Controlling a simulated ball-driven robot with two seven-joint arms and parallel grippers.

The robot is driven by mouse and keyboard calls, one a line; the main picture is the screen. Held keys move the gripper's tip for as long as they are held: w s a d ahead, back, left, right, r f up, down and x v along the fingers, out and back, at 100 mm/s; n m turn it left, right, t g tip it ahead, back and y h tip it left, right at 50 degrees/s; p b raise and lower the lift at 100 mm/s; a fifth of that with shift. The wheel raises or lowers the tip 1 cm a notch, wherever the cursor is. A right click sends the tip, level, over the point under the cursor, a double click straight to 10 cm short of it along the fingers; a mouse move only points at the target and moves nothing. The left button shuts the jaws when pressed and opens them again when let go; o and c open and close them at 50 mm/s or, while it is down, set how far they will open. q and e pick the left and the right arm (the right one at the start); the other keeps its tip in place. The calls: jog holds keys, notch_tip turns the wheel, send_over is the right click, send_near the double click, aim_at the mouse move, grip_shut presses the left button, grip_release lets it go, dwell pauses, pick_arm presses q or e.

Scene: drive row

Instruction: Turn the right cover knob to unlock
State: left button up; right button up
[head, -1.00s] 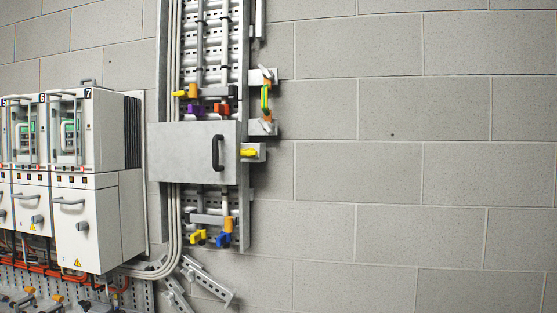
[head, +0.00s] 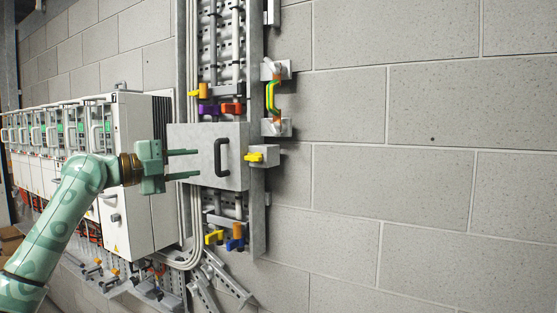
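The grey metal cover (head: 235,134) with a black handle (head: 221,157) is on the vertical cable channel. A yellow knob (head: 255,157) sits on a grey block (head: 270,155) at the cover's right edge; its lever looks roughly level. My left gripper (head: 198,163) is open, with two green fingers pointing right. In the picture it lies left of the black handle, over the cover's left edge, apart from the knob. I cannot tell whether the fingers touch the cover. Nothing shows between them. My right gripper is not in view.
White drive cabinets (head: 130,215) stand in a row at the left, partly behind my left arm. Yellow, purple and red-orange fittings (head: 232,108) sit above the cover. Yellow and blue levers (head: 235,243) sit below it. The block wall (head: 410,120) at the right is bare.

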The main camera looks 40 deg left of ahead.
pick_arm(q)
jog(key=m+p, duration=0.1)
jog(key=p, duration=0.6)
send_near(249, 159)
jog(key=w+r, duration=0.1)
jog(key=w, duration=0.1)
jog(key=p+x, duration=0.1)
jog(key=x, duration=0.1)
jog(key=p+x, duration=0.1)
jog(key=x, duration=0.1)
jog(key=f+p+x, duration=0.1)
jog(key=x, duration=0.1)
jog(key=shift+w+d, duration=0.25)
jog(key=shift+d, duration=0.05)
jog(key=shift+w, duration=0.1)
grip_shut()
